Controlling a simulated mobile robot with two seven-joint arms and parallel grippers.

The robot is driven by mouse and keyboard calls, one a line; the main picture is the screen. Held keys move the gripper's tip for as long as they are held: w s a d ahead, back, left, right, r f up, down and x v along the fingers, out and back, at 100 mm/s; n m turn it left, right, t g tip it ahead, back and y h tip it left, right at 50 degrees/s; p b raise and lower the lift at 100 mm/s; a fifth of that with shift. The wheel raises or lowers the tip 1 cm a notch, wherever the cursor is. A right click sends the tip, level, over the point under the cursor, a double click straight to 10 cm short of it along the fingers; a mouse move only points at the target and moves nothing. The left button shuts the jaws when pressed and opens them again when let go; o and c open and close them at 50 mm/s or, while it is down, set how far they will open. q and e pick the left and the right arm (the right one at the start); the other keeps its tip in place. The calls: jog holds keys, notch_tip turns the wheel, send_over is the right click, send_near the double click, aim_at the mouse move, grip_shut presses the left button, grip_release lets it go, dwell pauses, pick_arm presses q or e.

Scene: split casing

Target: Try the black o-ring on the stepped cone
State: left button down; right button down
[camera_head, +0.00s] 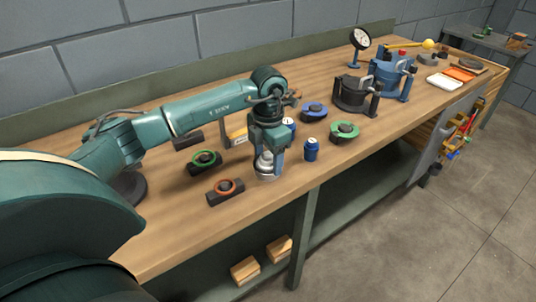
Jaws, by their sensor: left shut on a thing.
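The silver stepped cone (266,166) stands on the wooden bench near its front edge. My left gripper (266,153) points down right over the cone, its fingers around the upper part. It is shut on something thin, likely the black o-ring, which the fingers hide. I cannot tell whether the ring touches the cone. A black block (188,138) at the back left shows no coloured ring. My right gripper is out of view.
A green ring (345,130), a blue ring (313,110) and a black casing (354,93) are further right.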

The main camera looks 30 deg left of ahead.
pick_arm(q)
jog(key=shift+f, duration=0.3)
jog(key=shift+c, duration=1.3)
grip_release()
